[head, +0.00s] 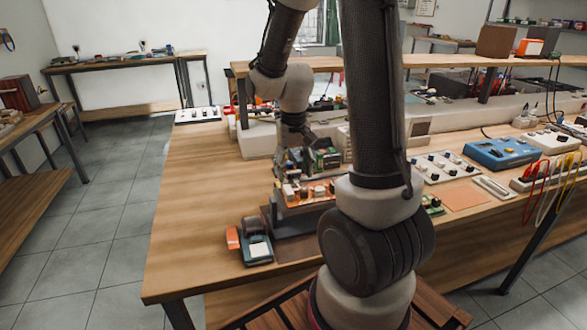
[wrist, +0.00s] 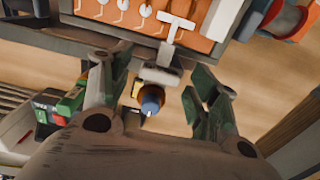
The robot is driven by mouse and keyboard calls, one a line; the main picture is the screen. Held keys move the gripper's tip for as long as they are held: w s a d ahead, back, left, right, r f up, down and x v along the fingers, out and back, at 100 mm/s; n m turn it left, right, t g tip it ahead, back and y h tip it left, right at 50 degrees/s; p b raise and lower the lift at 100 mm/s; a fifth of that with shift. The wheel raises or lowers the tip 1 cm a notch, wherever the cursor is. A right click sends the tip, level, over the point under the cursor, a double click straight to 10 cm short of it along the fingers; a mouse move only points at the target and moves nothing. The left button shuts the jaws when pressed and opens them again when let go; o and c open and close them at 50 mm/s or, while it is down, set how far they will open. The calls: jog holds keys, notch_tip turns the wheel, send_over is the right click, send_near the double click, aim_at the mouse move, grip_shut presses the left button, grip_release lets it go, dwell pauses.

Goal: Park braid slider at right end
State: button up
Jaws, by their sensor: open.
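An orange panel (wrist: 135,18) with white lines and small round ends crosses the top of the wrist view. A white T-shaped piece (wrist: 172,38) stands on it and reaches to its near edge, at a grey block. Just below is an orange-brown knob with a dark blue tip (wrist: 151,98). I cannot tell for sure which of these is the braid slider. My gripper (wrist: 155,92) is open, with one green-grey finger on each side of the knob and a gap at both sides. In the head view my gripper (head: 306,160) is above the orange panel (head: 309,190); my arm hides part of it.
A dark device with a pale screen (head: 258,249) and an orange block (head: 232,238) are at the bench's near left. A white board with knobs (head: 442,167) and a blue box (head: 500,153) stand to the right. The bench's left part (head: 190,200) is clear.

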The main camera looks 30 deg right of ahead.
grip_shut()
jog(key=s+d, duration=0.1)
jog(key=d, duration=0.5)
jog(key=s+d, duration=0.2)
jog(key=d, duration=0.4)
jog(key=s+d, duration=0.2)
jog(key=d, duration=0.5)
jog(key=shift+s+d, duration=0.1)
jog(key=shift+s, duration=0.15)
grip_release()
jog(key=shift+d, duration=0.1)
jog(key=shift+r, duration=0.1)
notch_tip(320, 180, up, 12)
